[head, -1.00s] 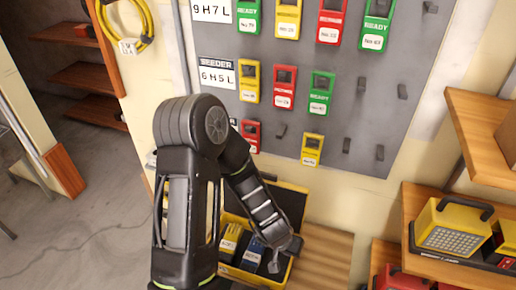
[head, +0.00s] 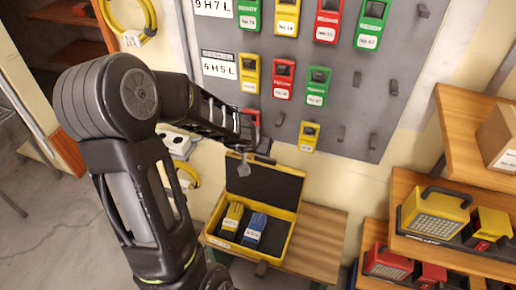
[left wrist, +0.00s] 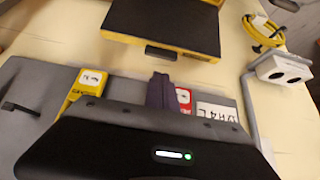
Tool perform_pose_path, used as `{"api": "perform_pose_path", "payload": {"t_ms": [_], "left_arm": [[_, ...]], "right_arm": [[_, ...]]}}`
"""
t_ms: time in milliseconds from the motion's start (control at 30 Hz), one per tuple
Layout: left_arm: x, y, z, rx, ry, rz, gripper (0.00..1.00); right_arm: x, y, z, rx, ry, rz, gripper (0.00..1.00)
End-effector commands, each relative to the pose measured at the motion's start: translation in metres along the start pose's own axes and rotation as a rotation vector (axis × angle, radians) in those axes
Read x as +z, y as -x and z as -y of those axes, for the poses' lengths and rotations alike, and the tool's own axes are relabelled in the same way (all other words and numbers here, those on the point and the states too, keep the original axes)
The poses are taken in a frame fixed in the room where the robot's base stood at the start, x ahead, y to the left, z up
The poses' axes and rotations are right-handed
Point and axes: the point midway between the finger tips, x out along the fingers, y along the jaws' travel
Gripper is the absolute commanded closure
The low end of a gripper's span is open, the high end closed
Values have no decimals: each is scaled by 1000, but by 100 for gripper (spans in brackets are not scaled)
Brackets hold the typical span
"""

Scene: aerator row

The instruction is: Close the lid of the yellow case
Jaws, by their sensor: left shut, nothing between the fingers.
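The yellow case (head: 243,251) sits on a wooden bench, and its lid (head: 272,184) stands open at the back with the dark lining facing forward. Inside lie a yellow device (head: 232,217) and a blue device (head: 255,228). My left gripper (head: 245,168) is shut and empty at the upper left part of the lid, near its top edge; I cannot tell if it touches. In the left wrist view the lid (left wrist: 165,28) shows at the top, apart from the shut fingers (left wrist: 160,92). My right gripper is out of view.
A grey wall board (head: 345,85) with hooks and coloured devices hangs behind the case. Shelves at the right hold yellow lamps (head: 436,213), red lamps (head: 388,262) and a cardboard box (head: 500,137). Bare bench (head: 322,240) lies right of the case.

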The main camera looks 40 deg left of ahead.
Motion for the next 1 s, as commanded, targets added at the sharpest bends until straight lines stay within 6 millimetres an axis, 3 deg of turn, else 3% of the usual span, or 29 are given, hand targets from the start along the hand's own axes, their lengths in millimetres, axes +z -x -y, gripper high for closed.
{"api": "perform_pose_path", "payload": {"t_ms": [267, 1000], "left_arm": [[-3, -18, 0, 0, 0, 1, 100], [-25, -95, 0, 0, 1, 2, 100]], "right_arm": [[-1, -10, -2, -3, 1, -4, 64], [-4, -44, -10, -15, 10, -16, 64]]}}
